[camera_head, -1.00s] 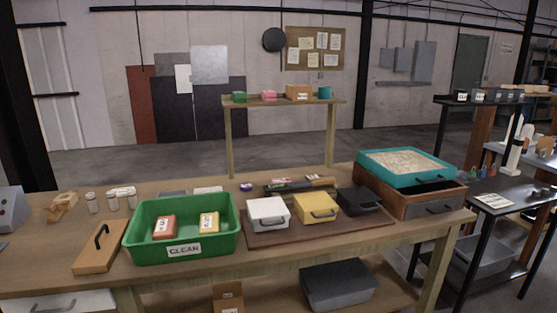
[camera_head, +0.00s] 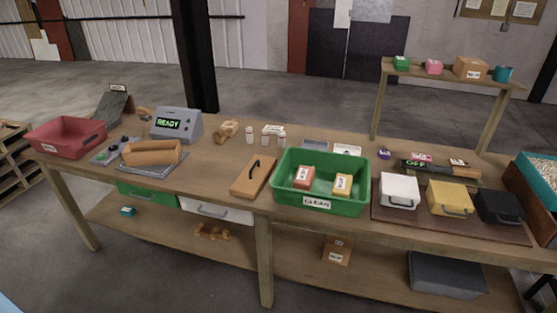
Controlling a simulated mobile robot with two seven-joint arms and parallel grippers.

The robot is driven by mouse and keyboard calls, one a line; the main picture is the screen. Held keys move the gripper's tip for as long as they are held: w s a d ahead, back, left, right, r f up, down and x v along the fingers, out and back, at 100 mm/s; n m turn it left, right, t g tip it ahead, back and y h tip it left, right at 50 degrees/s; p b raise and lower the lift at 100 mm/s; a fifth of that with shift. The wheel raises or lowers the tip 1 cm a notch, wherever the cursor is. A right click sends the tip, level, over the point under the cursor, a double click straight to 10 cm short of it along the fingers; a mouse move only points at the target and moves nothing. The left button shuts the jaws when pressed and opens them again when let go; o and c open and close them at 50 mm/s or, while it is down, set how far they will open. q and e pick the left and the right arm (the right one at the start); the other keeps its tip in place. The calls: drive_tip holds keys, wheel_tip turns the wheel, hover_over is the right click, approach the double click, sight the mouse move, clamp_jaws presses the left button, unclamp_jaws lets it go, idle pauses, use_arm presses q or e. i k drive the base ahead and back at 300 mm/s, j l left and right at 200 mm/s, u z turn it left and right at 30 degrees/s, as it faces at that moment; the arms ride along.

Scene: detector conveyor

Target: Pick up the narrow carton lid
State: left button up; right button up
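A flat, narrow tan lid (camera_head: 247,183) with a black bar handle lies on the wooden workbench, just left of the green bin. It looks like the narrow carton lid. A narrow tan carton (camera_head: 152,153) sits further left on a grey plate; its inside is hard to make out. Neither of my grippers is in view, and nothing is seen touching the lid.
The green CLEAN bin (camera_head: 316,207) holds a red and a yellow packet. White, yellow and black handled boxes stand right of it. A grey READY display (camera_head: 177,124) and red bin (camera_head: 67,136) are at left. Small white bottles stand behind the lid. Bench space left of the lid is clear.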

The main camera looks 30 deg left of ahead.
sight(249, 185)
drive_tip(key=i+l+u, duration=0.1)
drive_tip(key=i, duration=0.35)
drive_tip(key=i+l, duration=0.3)
drive_tip(key=i, duration=0.15)
drive_tip(key=i+l+u, duration=0.15)
drive_tip(key=i, duration=0.3)
drive_tip(key=u, duration=1.7)
drive_tip(key=l, duration=0.1)
